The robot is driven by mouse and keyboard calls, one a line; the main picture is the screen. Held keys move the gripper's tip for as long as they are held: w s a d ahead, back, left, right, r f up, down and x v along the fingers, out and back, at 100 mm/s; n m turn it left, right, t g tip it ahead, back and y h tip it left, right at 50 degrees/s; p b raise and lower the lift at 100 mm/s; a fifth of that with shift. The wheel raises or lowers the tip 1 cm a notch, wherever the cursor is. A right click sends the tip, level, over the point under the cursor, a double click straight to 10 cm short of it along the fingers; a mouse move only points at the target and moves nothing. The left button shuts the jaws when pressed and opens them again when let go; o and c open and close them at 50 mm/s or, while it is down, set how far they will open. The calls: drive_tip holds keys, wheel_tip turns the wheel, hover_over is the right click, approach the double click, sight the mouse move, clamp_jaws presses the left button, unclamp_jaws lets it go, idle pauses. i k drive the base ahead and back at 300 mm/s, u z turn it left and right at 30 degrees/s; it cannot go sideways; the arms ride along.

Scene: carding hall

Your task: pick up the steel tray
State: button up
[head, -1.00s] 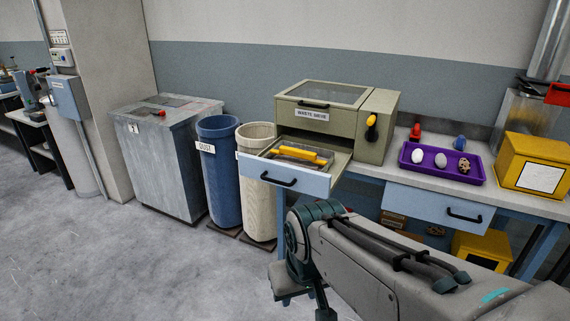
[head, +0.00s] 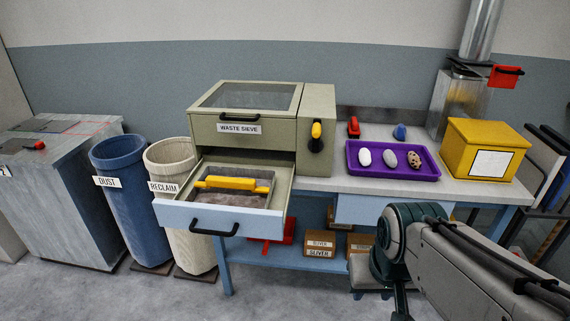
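The steel tray (head: 240,171) sits in the pulled-out drawer of the waste sieve (head: 242,131). A yellow bar handle (head: 231,183) spans the tray, and brownish-grey waste lies in it. The drawer has a pale blue front (head: 255,221) with a black pull. My arm shows at the lower right, apart from the tray and to the right of the drawer. The fingers of my gripper cannot be made out; the arm's far end is hidden or out of the frame.
A blue dust bin (head: 124,200) and a cream reclaim bin (head: 187,240) stand left of the drawer. On the bench, right of the sieve, are a purple tray (head: 362,171) with egg-shaped things and a yellow box (head: 460,135). The floor in front is clear.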

sight(249, 188)
drive_tip(key=z, duration=0.25)
drive_tip(key=i, duration=0.75)
drive_tip(key=u, duration=0.65)
drive_tip(key=i, duration=0.7)
drive_tip(key=u, duration=0.65)
